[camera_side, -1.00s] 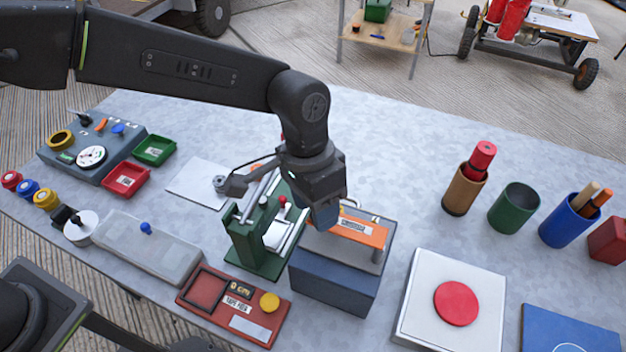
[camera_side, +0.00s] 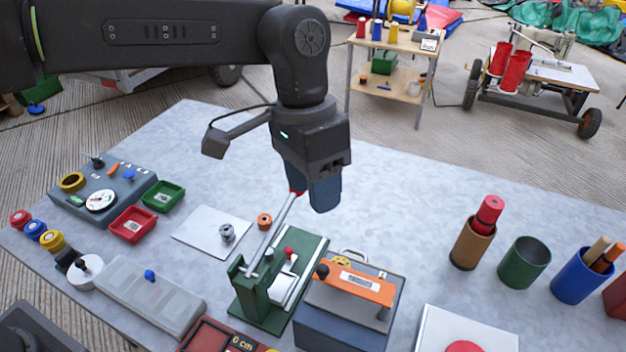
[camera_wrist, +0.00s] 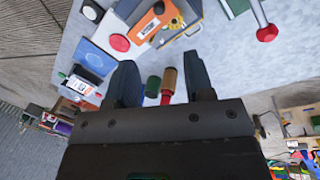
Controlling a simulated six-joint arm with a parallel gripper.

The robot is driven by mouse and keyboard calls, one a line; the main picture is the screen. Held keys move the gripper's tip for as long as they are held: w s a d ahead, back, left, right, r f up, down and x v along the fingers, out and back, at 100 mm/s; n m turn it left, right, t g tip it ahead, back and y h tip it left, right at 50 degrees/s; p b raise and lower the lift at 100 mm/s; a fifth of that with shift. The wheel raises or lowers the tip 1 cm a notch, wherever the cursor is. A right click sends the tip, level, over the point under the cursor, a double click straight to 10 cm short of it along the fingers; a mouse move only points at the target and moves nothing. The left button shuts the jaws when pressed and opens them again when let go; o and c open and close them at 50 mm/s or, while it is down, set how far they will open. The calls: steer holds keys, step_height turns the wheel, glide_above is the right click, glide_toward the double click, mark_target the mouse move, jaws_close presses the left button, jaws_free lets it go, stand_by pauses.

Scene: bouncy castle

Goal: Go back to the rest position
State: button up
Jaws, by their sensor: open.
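The lever's red knob (camera_wrist: 267,33) shows apart from the fingers in the wrist view.
A dark box with an orange handle (camera_side: 356,284) stands beside the green device. Brown (camera_side: 472,245), green (camera_side: 524,262) and blue cups (camera_side: 580,276) stand at the right. A control box (camera_side: 100,190) and small trays sit at the left. The table's back middle is clear.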

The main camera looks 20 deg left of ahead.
stand_by(0.3)
steer(key=s+a+r+n+t, duration=0.2)
steer(key=a+r, duration=0.1)
steer(key=a, duration=0.5)
steer(key=s+a+r+n+t, duration=0.1)
steer(key=s+a+r, duration=0.1)
steer(key=a, duration=0.6)
steer(key=s+a+f+n+t+y, duration=0.1)
steer(key=s+a+f+n+t, duration=0.2)
steer(key=s+a, duration=0.8)
step_height(320, 180, down, 2)
steer(key=a+n, duration=0.1)
steer(key=a, duration=0.1)
steer(key=shift+s+a+t+y, duration=0.25)
steer(key=shift+a+t+y, duration=0.15)
steer(key=shift+f, duration=0.1)
